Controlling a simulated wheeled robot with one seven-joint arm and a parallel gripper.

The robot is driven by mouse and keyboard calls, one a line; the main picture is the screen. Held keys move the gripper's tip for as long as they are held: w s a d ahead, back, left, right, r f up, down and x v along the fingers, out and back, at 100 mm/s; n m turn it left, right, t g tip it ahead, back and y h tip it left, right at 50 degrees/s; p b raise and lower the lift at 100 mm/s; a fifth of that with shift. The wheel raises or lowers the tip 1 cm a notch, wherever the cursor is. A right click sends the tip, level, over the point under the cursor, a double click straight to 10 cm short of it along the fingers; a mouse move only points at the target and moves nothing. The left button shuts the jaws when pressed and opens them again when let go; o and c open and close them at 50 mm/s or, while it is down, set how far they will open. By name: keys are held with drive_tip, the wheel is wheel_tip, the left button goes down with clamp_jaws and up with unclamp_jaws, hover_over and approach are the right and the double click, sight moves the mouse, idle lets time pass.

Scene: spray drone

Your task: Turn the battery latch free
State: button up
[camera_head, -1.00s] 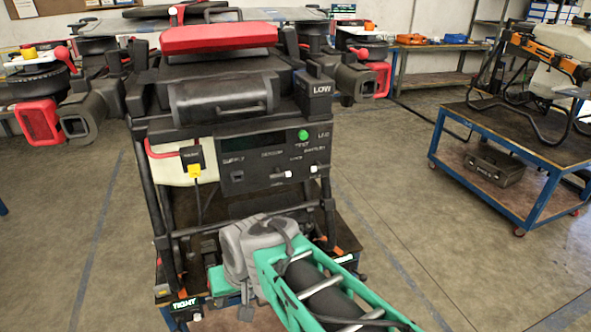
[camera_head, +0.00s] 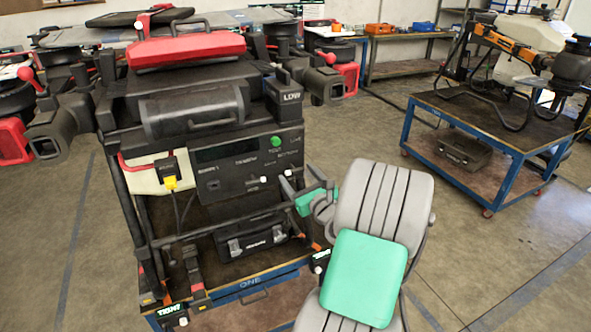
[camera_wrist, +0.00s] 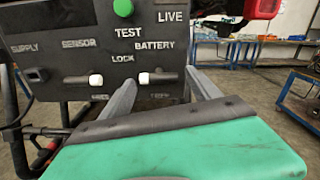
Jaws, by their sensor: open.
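The black control panel (camera_head: 235,165) on the drone's front carries printed labels and a green button (camera_wrist: 123,8). In the wrist view the battery latch (camera_wrist: 160,77) is a short dark horizontal lever below the BATTERY label, with a white tip (camera_wrist: 143,78) at its left end. A similar sensor lever with a white tip (camera_wrist: 95,80) lies to its left. My gripper (camera_wrist: 160,78) is open, its two grey fingers pointing at the panel on either side of the battery latch. I cannot tell whether they touch it. The lower labels are too blurred to read surely.
A red-topped cover (camera_head: 186,48) and black housing sit above the panel. A black case (camera_head: 250,242) sits below it on the blue-framed cart (camera_head: 250,285). Another cart (camera_head: 480,150) with an orange-armed drone stands at right. The floor between is clear.

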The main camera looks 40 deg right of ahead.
sight(293, 169)
drive_tip(key=shift+x, duration=1.15)
drive_tip(key=c, duration=1.3)
